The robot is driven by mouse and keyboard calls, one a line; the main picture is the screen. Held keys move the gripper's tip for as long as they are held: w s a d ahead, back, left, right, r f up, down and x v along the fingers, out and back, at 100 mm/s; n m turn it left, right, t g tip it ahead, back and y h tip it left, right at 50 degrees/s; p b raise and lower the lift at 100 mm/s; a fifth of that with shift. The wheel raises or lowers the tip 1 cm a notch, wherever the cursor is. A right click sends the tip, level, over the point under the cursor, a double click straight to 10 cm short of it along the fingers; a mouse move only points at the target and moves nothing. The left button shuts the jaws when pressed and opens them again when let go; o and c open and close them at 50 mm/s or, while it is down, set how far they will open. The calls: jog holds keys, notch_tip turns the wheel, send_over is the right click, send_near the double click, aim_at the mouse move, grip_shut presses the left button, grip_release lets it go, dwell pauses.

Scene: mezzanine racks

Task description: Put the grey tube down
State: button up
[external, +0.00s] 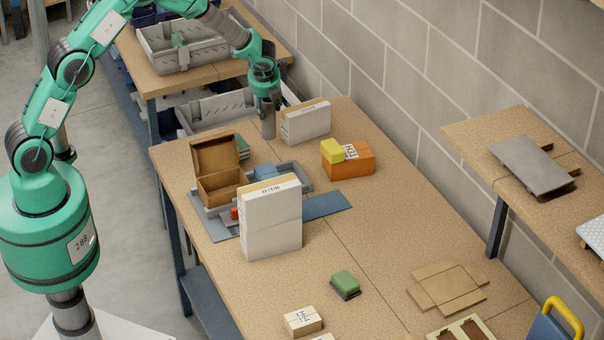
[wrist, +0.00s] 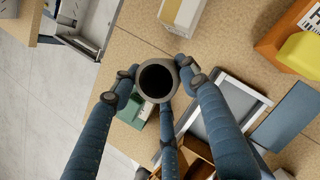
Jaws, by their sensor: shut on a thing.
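The grey tube (external: 268,122) hangs upright below my gripper (external: 265,92) at the far end of the long table (external: 375,225). In the wrist view the tube (wrist: 143,84) shows end-on with its dark round opening, and the blue fingers of my gripper (wrist: 160,78) close around it. My gripper is shut on the tube. The tube's lower end is close to the tabletop; I cannot tell whether it touches.
A white box (external: 306,122) stands just right of the tube. An open cardboard box (external: 218,170) and a grey tray (external: 208,214) lie nearer. An orange box (external: 350,162) with a yellow block (external: 332,149) stands further right. Bare tabletop lies around the tube.

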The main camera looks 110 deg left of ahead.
aim_at(267, 120)
jog(key=shift+f, duration=1.8)
jog(key=shift+f, duration=1.95)
jog(key=o, duration=1.3)
jog(key=shift+v, duration=6.2)
